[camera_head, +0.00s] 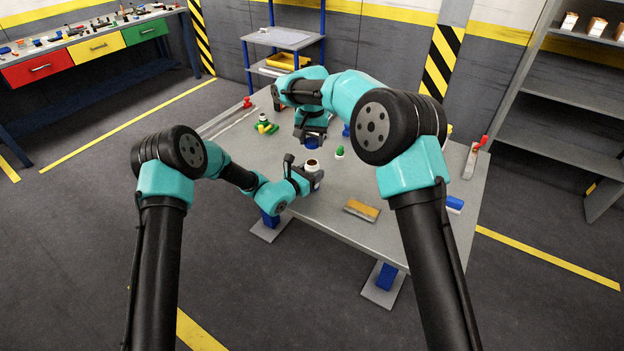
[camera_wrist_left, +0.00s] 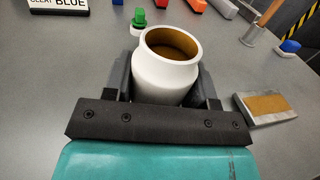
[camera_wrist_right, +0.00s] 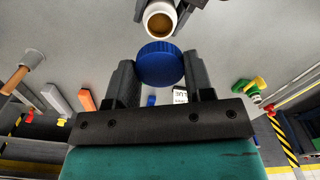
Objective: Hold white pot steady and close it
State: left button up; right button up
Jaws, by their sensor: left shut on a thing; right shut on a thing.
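The white pot (camera_head: 312,165) stands upright and uncovered, with brown inside its mouth. It also shows in the left wrist view (camera_wrist_left: 166,75). My left gripper (camera_head: 304,176) is shut on the pot from the side. A round blue lid (camera_wrist_right: 160,64) is between the fingers of my right gripper (camera_wrist_right: 160,78), which is shut on it. In the head view the lid (camera_head: 311,143) shows below the right gripper, behind the pot and apart from it. In the right wrist view the pot (camera_wrist_right: 160,22) is just beyond the lid.
A small white-and-green object (camera_head: 339,152) stands right of the pot. A brush-like block (camera_head: 361,210) lies near the table's front edge. A green-and-yellow item (camera_head: 267,127) is at the left.

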pick_arm(q)
jog(key=c, duration=0.5)
pick_arm(e)
jog(key=shift+f, duration=2.5)
jog(key=shift+f, duration=0.1)
jog(key=shift+f, duration=0.8)
jog(key=shift+f, duration=0.5)
pick_arm(q)
grip_shut()
